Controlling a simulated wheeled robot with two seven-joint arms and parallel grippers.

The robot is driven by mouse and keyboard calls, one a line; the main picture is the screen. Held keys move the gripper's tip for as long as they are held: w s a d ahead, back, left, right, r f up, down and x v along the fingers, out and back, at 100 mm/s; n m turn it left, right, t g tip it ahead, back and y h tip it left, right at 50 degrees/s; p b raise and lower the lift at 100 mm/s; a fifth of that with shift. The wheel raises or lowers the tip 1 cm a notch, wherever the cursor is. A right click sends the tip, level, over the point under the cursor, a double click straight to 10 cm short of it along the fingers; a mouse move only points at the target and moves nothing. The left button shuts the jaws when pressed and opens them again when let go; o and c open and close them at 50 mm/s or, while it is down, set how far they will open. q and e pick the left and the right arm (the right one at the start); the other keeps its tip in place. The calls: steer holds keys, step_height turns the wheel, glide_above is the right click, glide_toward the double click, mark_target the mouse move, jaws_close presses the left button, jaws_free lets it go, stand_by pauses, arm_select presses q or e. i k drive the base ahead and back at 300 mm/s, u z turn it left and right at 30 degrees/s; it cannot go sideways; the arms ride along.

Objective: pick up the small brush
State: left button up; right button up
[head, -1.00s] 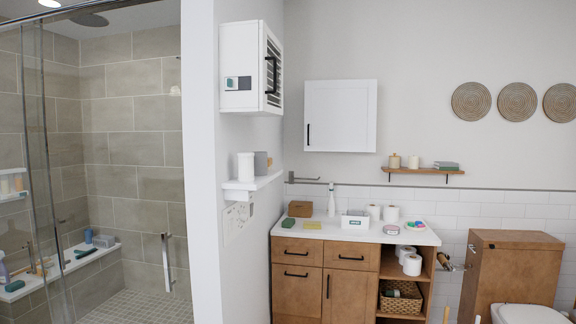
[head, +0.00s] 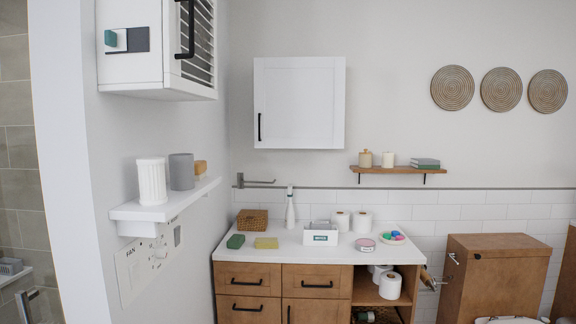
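I cannot clearly make out a small brush in the head view. A small brown object (head: 201,168) lies behind the grey cup (head: 181,171) on the white wall shelf (head: 150,211), and I cannot tell what it is. A dark green block (head: 235,241) and a yellow block (head: 266,243) lie at the left front of the white counter (head: 300,252). Neither of my grippers is in view.
A ribbed white cup (head: 151,182) stands on the wall shelf, below a white cabinet (head: 130,65). The counter also holds a wicker box (head: 252,220), a white bottle (head: 290,210), a white caddy (head: 320,234) and paper rolls (head: 361,222). A wooden cabinet (head: 480,275) stands right.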

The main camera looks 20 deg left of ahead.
mark_target(200, 166)
steer(key=u, duration=0.3)
steer(key=i, duration=1.6)
steer(key=u, duration=1.05)
